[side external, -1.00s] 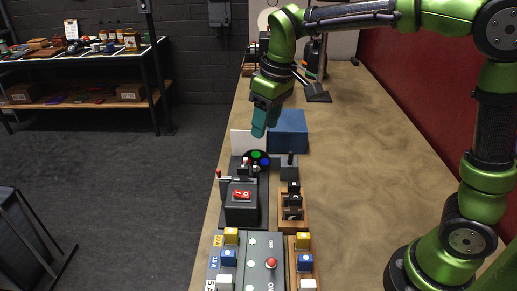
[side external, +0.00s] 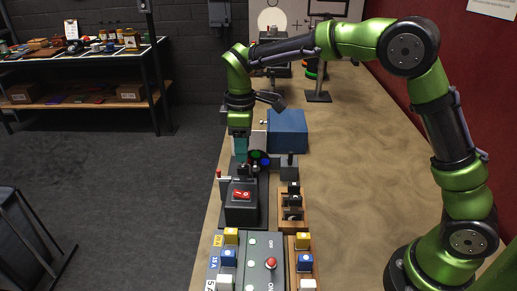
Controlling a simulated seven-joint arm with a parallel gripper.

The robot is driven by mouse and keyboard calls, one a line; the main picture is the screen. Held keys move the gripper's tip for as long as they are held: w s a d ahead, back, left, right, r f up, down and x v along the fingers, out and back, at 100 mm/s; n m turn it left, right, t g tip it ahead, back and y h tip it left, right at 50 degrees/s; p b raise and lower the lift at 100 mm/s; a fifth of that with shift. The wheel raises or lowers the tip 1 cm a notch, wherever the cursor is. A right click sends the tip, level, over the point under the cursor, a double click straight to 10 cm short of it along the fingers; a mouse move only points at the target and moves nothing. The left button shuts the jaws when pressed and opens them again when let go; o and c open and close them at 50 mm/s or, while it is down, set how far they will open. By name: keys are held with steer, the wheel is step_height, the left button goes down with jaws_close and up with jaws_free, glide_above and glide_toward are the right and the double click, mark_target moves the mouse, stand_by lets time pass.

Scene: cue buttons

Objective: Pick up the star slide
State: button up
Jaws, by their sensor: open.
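My gripper (side external: 240,144) has teal fingers and points down at the far left of the bench, beside the disc with coloured spots (side external: 259,158). It is open, and I see nothing between its fingers. A wooden rack (side external: 291,222) holds dark upright pieces (side external: 292,200) that may be slides. They are too small for me to make out a star on any of them. The rack stands well nearer the camera than my gripper, to its right. A black box with a red switch (side external: 242,194) stands left of the rack.
A blue box (side external: 288,130) stands just right of my gripper. A grey post block (side external: 289,168) is behind the rack. A grey panel with a red button (side external: 271,263) and coloured blocks (side external: 305,262) fill the near end. The bench's right side (side external: 370,170) is clear.

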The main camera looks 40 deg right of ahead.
mark_target(243, 166)
steer(key=shift+s+a+f, duration=0.1)
steer(key=shift+f, duration=1.65)
steer(key=shift+s+a+f, duration=0.1)
steer(key=shift+f, duration=1.65)
jaws_close()
step_height(243, 166, up, 10)
steer(key=shift+r, duration=0.1)
